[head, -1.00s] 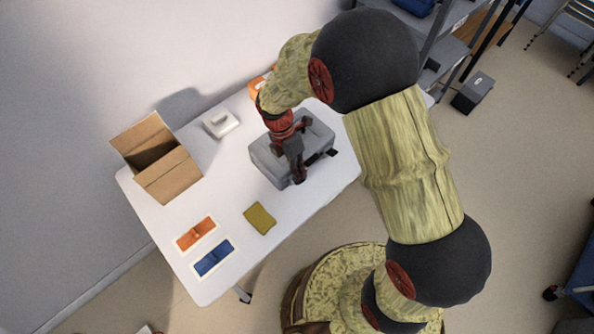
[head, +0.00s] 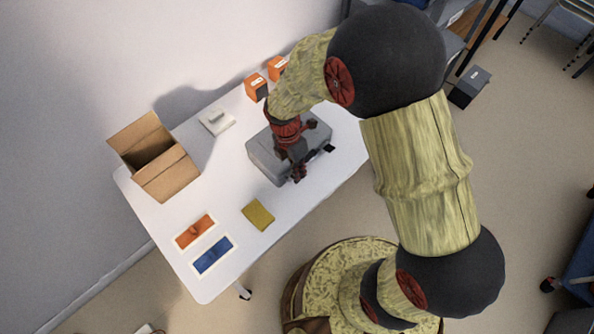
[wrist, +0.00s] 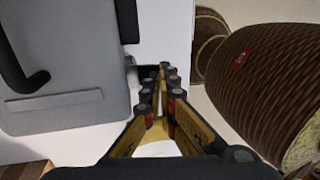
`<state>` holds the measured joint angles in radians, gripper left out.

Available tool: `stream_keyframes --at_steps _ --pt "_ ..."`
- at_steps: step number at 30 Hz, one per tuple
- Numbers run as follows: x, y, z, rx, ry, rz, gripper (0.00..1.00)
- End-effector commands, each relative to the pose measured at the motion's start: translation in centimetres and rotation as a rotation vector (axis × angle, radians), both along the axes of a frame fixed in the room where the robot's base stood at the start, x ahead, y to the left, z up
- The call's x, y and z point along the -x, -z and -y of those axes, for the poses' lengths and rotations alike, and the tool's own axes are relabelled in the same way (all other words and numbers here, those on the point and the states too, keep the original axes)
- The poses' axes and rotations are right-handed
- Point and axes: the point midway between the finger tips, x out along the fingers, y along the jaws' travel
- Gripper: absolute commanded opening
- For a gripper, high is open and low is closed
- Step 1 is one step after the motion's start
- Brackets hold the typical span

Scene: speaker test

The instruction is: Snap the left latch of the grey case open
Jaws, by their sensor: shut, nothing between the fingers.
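The grey case (head: 262,153) lies on the white table, partly covered by my arm in the head view. In the wrist view its grey surface (wrist: 60,100) fills the left side, with a black curved handle-like part (wrist: 22,75). A black part (wrist: 127,20), perhaps a latch, stands at the case's edge; a dark part also shows at its right end in the head view (head: 329,148). My gripper (head: 299,176) is shut and empty at the case's front edge; its fingertips show in the wrist view (wrist: 169,72). I cannot make out the left latch or its state.
An open cardboard box (head: 168,175), a white object (head: 217,121) and orange boxes (head: 256,87) stand on the table (head: 225,190). An olive cloth-like square (head: 258,215), an orange pad (head: 195,231) and a blue pad (head: 213,255) lie nearer the front. Bare table lies between.

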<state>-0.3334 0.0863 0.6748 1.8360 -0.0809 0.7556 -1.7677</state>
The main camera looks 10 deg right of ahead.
Motion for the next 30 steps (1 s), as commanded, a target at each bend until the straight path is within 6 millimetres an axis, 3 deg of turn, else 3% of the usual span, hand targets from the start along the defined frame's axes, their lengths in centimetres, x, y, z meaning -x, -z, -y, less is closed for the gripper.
stream_keyframes --at_steps 14,21,30 --pt "1.9 1.2 1.3 -0.146 0.006 0.219 0.0" --pt "2.6 2.2 1.8 -0.146 0.001 0.215 0.0" --pt "2.5 2.1 1.7 -0.145 0.0 0.214 0.0"
